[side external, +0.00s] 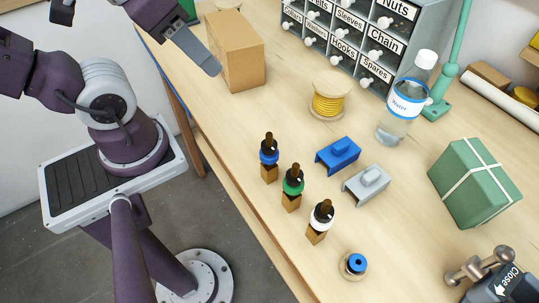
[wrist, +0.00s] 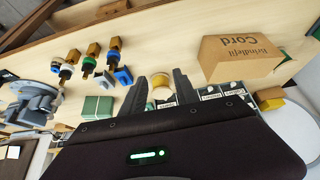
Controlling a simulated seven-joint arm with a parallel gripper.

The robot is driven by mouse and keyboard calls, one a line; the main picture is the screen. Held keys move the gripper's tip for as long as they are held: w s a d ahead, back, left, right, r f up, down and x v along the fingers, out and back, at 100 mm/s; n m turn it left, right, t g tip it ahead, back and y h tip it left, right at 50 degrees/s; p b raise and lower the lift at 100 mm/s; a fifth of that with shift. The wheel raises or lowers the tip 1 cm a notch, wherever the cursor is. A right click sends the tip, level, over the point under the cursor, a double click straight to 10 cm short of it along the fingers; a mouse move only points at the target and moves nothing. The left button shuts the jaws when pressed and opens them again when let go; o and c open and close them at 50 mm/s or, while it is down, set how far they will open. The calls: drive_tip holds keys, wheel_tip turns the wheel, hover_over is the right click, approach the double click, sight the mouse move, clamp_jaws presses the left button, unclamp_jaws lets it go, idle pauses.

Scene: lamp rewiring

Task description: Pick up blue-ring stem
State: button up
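The blue-ring stem (side external: 269,157) stands upright on the table, with a dark top, a blue ring and a tan square base. It heads a row with the green-ring stem (side external: 292,186) and the white-ring stem (side external: 319,220). In the wrist view the blue-ring stem (wrist: 112,54) is left of and beyond my fingers. My gripper (wrist: 160,86) is open, with two dark fingers apart and nothing between them. In the side view only part of it shows at the top left, with one grey finger, above and away from the stems.
A blue block (side external: 338,154) and a grey block (side external: 366,184) lie right of the stems. A cardboard box (side external: 237,55), yellow spool (side external: 329,98), water bottle (side external: 402,110) and drawer cabinet (side external: 345,40) stand behind. A blue-topped round part (side external: 354,266) sits near the front edge.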

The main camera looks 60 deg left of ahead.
drive_tip(key=o, duration=0.4)
